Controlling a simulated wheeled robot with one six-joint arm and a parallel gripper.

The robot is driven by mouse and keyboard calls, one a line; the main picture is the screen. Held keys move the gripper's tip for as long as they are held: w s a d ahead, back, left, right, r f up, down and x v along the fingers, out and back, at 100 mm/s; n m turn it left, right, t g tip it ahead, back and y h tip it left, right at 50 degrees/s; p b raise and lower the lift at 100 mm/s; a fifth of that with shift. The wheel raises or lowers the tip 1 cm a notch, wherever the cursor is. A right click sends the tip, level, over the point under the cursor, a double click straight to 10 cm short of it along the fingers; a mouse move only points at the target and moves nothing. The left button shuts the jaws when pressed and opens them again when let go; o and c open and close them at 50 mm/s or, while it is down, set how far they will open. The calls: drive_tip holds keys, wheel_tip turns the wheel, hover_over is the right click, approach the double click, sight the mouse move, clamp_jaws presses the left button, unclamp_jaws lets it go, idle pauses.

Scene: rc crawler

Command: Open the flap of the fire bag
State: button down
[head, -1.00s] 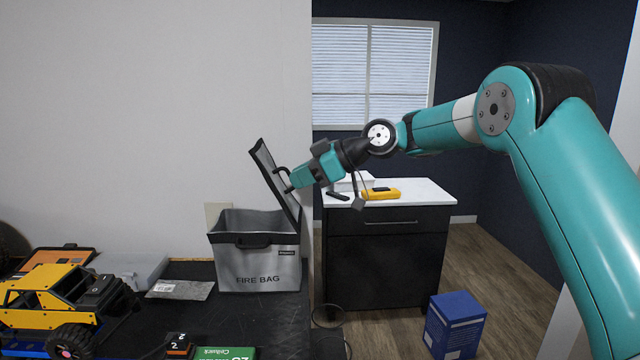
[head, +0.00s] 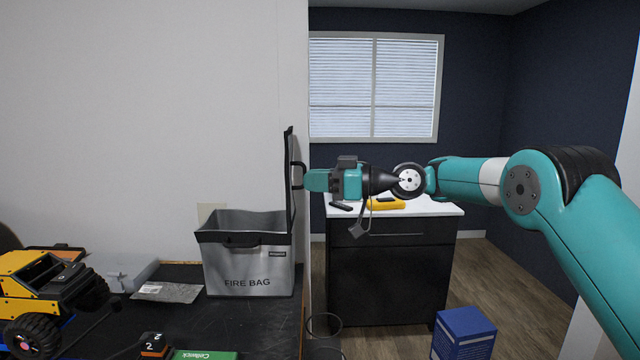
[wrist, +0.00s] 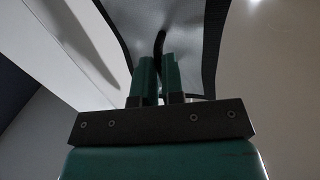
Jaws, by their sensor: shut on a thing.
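The grey fire bag (head: 250,270) stands on the black table, and its top is open. Its flap (head: 290,180) stands about upright at the bag's right edge, seen almost edge-on. My gripper (head: 304,179) is to the right of the flap, level with its black handle. In the wrist view my gripper (wrist: 158,75) is shut on the dark handle (wrist: 159,44) of the flap, and the grey flap panel (wrist: 185,20) with black edging fills the space beyond the fingers. The inside bottom of the bag is hidden.
A yellow crawler (head: 45,290), a silver pouch (head: 168,292) and a green box (head: 205,355) are on the table (head: 270,320). A cabinet (head: 390,270) with a yellow device (head: 386,204) stands behind my arm. A blue box (head: 463,333) is on the floor.

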drive_tip(key=c, duration=1.2)
unclamp_jaws()
drive_tip(key=shift+a, duration=0.1)
drive_tip(key=b+v, duration=0.3)
drive_tip(key=v, duration=0.4)
drive_tip(key=shift+d, duration=0.35)
drive_tip(key=shift+s, duration=0.1)
